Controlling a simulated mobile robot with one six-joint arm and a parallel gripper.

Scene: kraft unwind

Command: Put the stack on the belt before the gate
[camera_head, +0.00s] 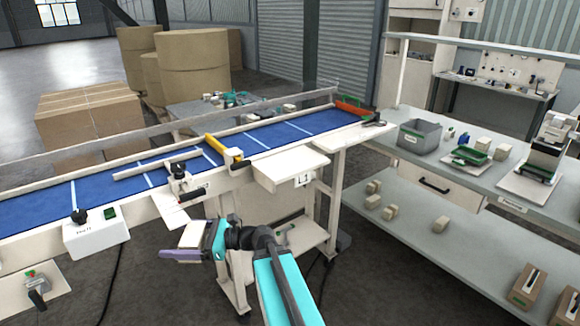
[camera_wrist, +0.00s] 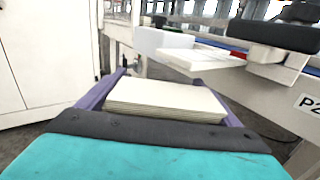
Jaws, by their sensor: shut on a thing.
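My gripper (camera_head: 186,246) is shut on the stack (camera_head: 192,233), a pile of thin cream sheets. In the wrist view the stack (camera_wrist: 165,100) lies flat between the purple fingers of my gripper (camera_wrist: 163,84). In the head view my gripper holds it in front of the conveyor's near side, apart from the belt. The blue belt (camera_head: 262,138) with pale cross lines runs from lower left to upper right. The far finger is partly hidden in the head view.
A pale guide bar (camera_head: 155,165) lies slantwise over the belt, left of the yellow bar. Black knobs and a white control box (camera_head: 96,238) line the near rail. A white side shelf (camera_head: 290,168) juts out at right. A grey workbench (camera_head: 460,185) stands further right.

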